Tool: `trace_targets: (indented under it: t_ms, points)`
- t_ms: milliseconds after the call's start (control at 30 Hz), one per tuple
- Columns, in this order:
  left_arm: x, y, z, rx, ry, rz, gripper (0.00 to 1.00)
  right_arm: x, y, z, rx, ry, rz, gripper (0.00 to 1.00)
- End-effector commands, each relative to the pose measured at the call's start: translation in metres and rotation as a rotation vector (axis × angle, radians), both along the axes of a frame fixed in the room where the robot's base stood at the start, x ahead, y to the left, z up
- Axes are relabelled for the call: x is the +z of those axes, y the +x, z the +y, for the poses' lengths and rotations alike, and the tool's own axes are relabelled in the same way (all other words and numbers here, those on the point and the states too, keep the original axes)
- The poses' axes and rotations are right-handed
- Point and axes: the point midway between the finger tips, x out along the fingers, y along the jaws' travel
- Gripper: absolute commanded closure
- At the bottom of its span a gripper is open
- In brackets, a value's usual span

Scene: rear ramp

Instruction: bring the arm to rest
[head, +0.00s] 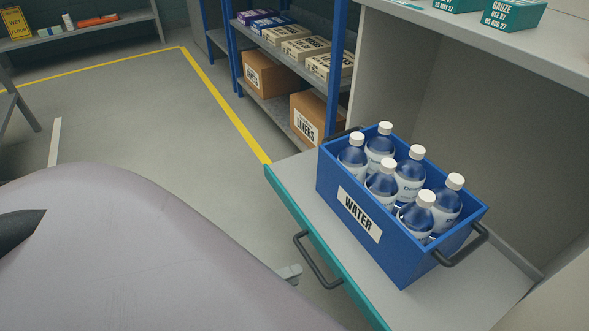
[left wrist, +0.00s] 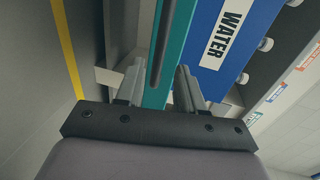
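My left gripper (left wrist: 158,78) shows its two grey fingers spread apart in the left wrist view, with nothing held. A dark bar handle (left wrist: 160,45) on the teal drawer front (left wrist: 173,50) shows beyond and between the fingers. I cannot tell the exact gap to it. In the head view only a grey finger end (head: 290,273) shows, just left of the handle (head: 318,262); my large pale arm hides the rest. My right gripper is not in view.
The pulled-out drawer (head: 310,208) carries a blue WATER crate (head: 402,258) with several bottles standing in it. Gauze boxes (head: 513,14) stand on the counter above. Blue shelving (head: 334,75) with cartons stands behind. Grey floor (head: 150,110) with a yellow line is clear at left.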

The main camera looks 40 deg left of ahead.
Motion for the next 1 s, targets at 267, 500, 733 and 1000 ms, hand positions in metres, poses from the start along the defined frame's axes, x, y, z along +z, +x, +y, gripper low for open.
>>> trace_targets:
  t_ms: [267,500,733,1000]
  points:
    - [0.000,0.000,0.000,0.000,0.000,0.000,0.62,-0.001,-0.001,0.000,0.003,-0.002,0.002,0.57]
    - [0.006,0.001,0.000,0.009,-0.013,0.008,0.62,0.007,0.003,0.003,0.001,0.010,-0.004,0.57]
    - [0.063,0.000,-0.006,0.120,-0.199,0.113,0.62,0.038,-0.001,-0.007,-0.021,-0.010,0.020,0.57]
    - [0.141,-0.007,-0.017,0.320,-0.544,0.304,0.62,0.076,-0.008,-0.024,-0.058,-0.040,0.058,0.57]
